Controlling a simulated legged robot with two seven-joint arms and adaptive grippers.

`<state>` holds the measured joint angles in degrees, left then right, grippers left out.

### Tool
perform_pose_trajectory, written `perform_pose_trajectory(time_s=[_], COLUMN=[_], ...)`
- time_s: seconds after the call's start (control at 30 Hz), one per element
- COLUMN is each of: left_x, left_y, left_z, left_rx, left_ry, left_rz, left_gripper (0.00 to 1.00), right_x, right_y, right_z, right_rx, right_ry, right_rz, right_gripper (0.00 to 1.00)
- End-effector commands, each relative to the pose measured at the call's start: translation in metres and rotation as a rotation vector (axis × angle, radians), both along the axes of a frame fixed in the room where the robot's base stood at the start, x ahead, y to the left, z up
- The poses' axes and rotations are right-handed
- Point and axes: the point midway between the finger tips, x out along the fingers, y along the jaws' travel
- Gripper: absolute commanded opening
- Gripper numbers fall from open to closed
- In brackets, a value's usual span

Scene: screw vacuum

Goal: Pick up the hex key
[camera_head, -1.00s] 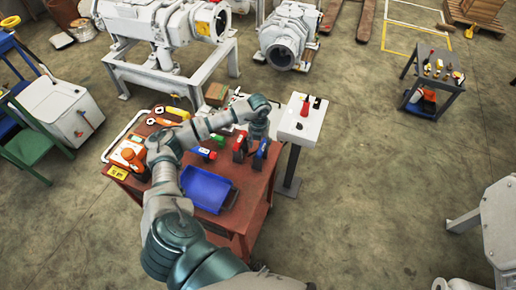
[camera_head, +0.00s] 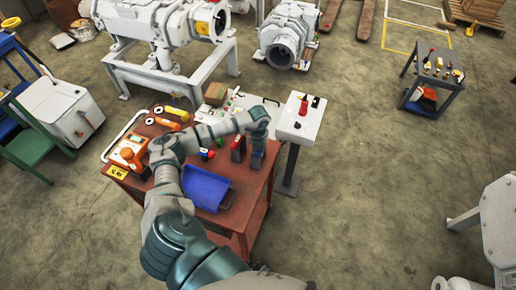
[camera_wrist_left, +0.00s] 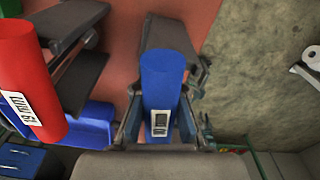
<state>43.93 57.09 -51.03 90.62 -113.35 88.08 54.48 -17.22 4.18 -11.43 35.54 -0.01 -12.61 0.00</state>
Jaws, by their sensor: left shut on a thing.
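A hex key with a blue cylindrical handle and a white label (camera_wrist_left: 163,85) is in the left wrist view, between the fingers of my left gripper (camera_wrist_left: 160,115). The fingers are shut on it from both sides. Its lower part is hidden. In the head view my left gripper (camera_head: 257,158) is at the right end of the red table, and it hides most of the blue handle. A red-handled tool labelled 19 mm (camera_wrist_left: 28,80) stands beside it, at the left of the wrist view. My right gripper is not in view.
The red table (camera_head: 232,222) also bears a blue bin (camera_head: 205,188), an orange device (camera_head: 130,152) and orange-yellow tools (camera_head: 170,118). A white pedestal (camera_head: 301,122) with a red item stands close to the table's right side. Open floor lies further right.

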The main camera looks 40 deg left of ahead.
Motion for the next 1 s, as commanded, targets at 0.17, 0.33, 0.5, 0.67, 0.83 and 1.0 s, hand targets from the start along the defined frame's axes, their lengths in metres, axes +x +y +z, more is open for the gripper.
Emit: perform_pose_trajectory(time_s=[0.17, 0.33, 0.5, 0.67, 0.83, 1.0], left_x=[0.000, 0.001, 0.001, 0.001, 0.001, 0.000], left_y=[0.001, 0.003, 0.004, 0.003, 0.001, 0.001], left_z=[0.001, 0.020, 0.057, 0.086, 0.100, 0.101], left_rx=[-0.001, -0.003, -0.002, -0.003, -0.002, -0.002], left_ry=[-0.002, -0.005, -0.005, -0.004, -0.002, -0.001], left_rz=[0.000, 0.000, -0.001, 0.000, -0.001, -0.001], left_gripper=[0.00, 0.00, 0.00, 0.00, 0.00, 0.00], right_x=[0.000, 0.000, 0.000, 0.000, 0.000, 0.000], right_y=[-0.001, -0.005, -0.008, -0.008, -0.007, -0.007], right_z=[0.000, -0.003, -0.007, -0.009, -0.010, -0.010], right_rx=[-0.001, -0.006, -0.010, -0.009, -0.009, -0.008], right_ry=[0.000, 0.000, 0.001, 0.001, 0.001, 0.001], right_rz=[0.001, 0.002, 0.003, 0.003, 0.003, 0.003], right_gripper=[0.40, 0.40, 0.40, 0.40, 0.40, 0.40])
